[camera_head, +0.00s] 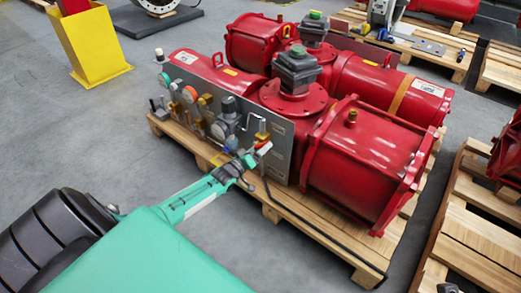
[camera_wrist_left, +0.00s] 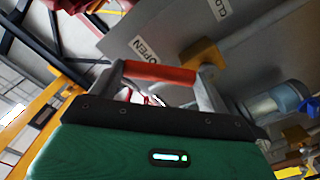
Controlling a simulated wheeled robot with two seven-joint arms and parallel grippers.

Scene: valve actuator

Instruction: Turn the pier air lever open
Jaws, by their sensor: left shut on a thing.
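The pier air lever (camera_head: 263,148) has a red handle and sits at the lower front edge of the grey panel (camera_head: 280,138) on the red valve actuator. My left gripper (camera_head: 249,161) reaches in from the lower left and is shut on the lever. In the left wrist view the red-orange lever handle (camera_wrist_left: 158,72) runs across between the two fingers. An OPEN label (camera_wrist_left: 143,47) is on the panel just beyond the handle, and a CLOSED label (camera_wrist_left: 220,9), partly cut off, is farther right. My right gripper is not in view.
Gauges and a regulator (camera_head: 226,122) sit on the panel left of the lever. Red cylinders (camera_head: 345,165) rest on a wooden pallet (camera_head: 325,240). A black hose runs along the pallet's front.

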